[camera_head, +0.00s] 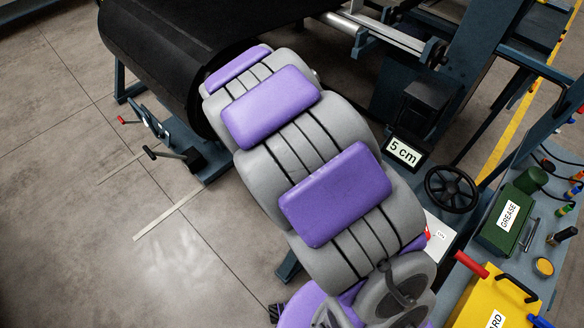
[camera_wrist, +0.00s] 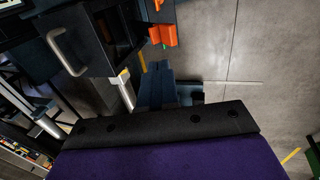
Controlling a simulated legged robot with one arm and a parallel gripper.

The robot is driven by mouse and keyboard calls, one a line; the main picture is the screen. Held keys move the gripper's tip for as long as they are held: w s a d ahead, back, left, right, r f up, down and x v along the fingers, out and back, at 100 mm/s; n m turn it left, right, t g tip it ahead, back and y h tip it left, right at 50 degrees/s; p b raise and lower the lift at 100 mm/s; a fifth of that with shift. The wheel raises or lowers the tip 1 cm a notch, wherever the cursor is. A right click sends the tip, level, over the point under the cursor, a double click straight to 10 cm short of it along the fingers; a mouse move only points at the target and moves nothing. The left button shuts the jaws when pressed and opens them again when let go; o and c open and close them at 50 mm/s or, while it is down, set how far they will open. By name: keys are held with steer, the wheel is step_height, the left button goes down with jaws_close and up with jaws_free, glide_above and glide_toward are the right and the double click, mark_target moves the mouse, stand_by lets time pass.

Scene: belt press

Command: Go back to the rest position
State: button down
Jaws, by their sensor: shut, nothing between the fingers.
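My grey and purple arm runs across the middle of the camera_head view, from the bottom towards the black belt at the top. My gripper is not clear in that view, where my arm covers its far end. In the camera_wrist view, the purple and black front of my gripper (camera_wrist: 158,128) fills the bottom edge. It is shut, and nothing shows held at its edge. No rest position is marked in either view.
The black belt (camera_head: 150,50) wraps its roller beside my arm. A 5 cm display (camera_head: 403,151), a handwheel (camera_head: 452,189), a green grease box (camera_head: 508,220) and a yellow box (camera_head: 490,300) stand at right. Orange blocks (camera_wrist: 163,36) show in the wrist view. Floor at left is mostly clear.

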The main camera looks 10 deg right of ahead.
steer(key=s+d+r+m+g+b, duration=0.2)
steer(key=s+d+r+m, duration=0.25)
steer(key=s+r, duration=0.4)
steer(key=s+r+m+y+b, duration=0.1)
steer(key=s, duration=0.9)
steer(key=s+r+m+g+y+b, duration=0.1)
steer(key=s+r, duration=0.1)
steer(key=s, duration=0.8)
steer(key=shift+s+d+r+g+y, duration=0.25)
steer(key=shift+s+d+g+y, duration=0.05)
steer(key=shift+d, duration=0.15)
